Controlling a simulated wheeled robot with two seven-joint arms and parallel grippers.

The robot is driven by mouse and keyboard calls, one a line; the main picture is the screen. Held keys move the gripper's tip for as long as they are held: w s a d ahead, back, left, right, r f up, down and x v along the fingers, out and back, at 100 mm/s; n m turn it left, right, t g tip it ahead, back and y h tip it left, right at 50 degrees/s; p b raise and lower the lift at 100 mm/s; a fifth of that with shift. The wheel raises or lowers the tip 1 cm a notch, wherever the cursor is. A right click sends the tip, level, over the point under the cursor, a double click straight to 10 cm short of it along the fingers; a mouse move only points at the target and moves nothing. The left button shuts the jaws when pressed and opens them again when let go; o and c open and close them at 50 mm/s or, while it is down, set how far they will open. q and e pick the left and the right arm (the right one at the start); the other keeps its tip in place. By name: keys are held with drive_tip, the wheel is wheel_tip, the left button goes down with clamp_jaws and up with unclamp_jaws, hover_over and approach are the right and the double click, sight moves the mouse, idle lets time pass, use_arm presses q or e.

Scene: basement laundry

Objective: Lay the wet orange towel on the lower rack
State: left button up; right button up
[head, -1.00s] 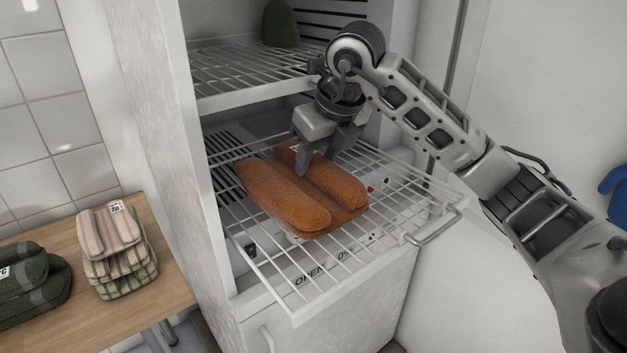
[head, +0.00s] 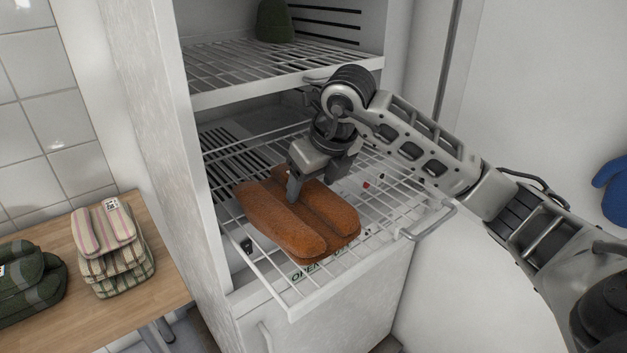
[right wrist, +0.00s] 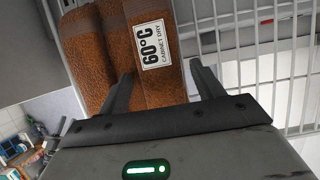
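The orange towel (head: 285,220), folded into two long rolls, is at the lower rack (head: 263,275), a white wire rack pulled out of the open cabinet. It appears to rest on the wires; its underside is hidden. My right gripper (head: 318,182) comes down from above, one finger in the groove between the rolls and the other on the far side. My left gripper is out of view.
An upper wire shelf (head: 240,68) holds a dark green item (head: 275,20). A wooden table (head: 160,295) at left holds striped folded cloths (head: 115,250) and green ones (head: 30,285). The lower rack has bare wires right of the towel, near its handle (head: 428,220).

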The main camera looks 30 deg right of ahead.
drive_tip(key=shift+r, duration=0.1)
drive_tip(key=v, duration=1.2)
